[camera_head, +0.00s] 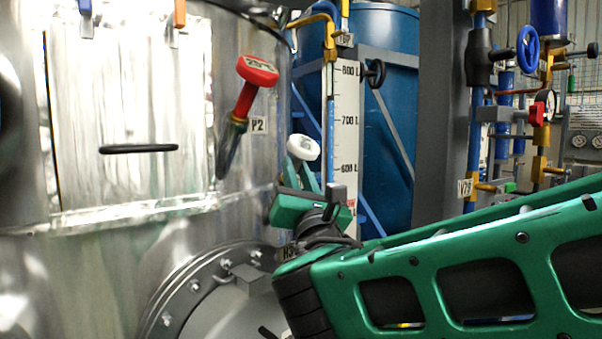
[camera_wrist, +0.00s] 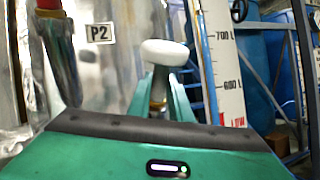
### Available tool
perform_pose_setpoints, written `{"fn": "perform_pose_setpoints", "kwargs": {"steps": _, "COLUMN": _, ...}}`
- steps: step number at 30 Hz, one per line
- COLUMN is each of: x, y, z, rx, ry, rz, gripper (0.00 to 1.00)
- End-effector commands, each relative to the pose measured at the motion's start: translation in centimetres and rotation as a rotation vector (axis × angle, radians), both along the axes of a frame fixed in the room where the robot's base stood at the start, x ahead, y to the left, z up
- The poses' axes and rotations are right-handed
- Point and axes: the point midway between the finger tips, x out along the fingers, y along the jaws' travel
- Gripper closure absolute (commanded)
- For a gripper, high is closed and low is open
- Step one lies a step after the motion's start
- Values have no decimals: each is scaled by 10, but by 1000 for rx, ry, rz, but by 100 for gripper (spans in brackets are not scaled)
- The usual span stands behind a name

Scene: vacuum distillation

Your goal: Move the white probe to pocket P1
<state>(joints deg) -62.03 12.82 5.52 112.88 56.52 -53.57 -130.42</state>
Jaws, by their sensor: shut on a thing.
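The white probe (camera_head: 303,147) shows its round white head above my gripper (camera_head: 302,172), in front of the tank's right side. In the wrist view the white probe (camera_wrist: 165,53) stands upright between the two green fingers of my gripper (camera_wrist: 160,95), which is shut on it. The probe's lower part is hidden by the gripper. The label P2 (camera_wrist: 99,33) also shows in the wrist view. I see no label P1.
The shiny steel tank (camera_head: 120,110) fills the left, with a flanged round port (camera_head: 215,285) below. A level scale (camera_head: 346,120) stands close behind the gripper. A blue tank (camera_head: 390,100), a grey column (camera_head: 437,120) and valve piping (camera_head: 480,60) stand to the right.

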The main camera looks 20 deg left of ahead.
Motion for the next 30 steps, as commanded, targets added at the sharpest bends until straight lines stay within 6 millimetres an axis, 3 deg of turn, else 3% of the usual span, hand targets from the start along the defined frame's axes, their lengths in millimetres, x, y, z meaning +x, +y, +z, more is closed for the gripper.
{"fn": "perform_pose_setpoints", "kwargs": {"steps": 4, "x": 1, "y": 2, "z": -2, "rx": 0, "ry": -1, "rz": 1, "gripper": 100}}
{"fn": "perform_pose_setpoints", "kwargs": {"steps": 5, "x": 1, "y": 1, "z": -2, "rx": 0, "ry": -1, "rz": 1, "gripper": 77}}
{"fn": "perform_pose_setpoints", "kwargs": {"steps": 7, "x": 0, "y": 1, "z": -2, "rx": 1, "ry": -1, "rz": 1, "gripper": 60}}
{"fn": "perform_pose_setpoints", "kwargs": {"steps": 20, "x": -4, "y": -1, "z": -5, "rx": 0, "ry": 1, "rz": 1, "gripper": 60}}
{"fn": "perform_pose_setpoints", "kwargs": {"steps": 30, "x": -41, "y": -25, "z": -28, "rx": -2, "ry": 0, "rz": 3, "gripper": 60}}
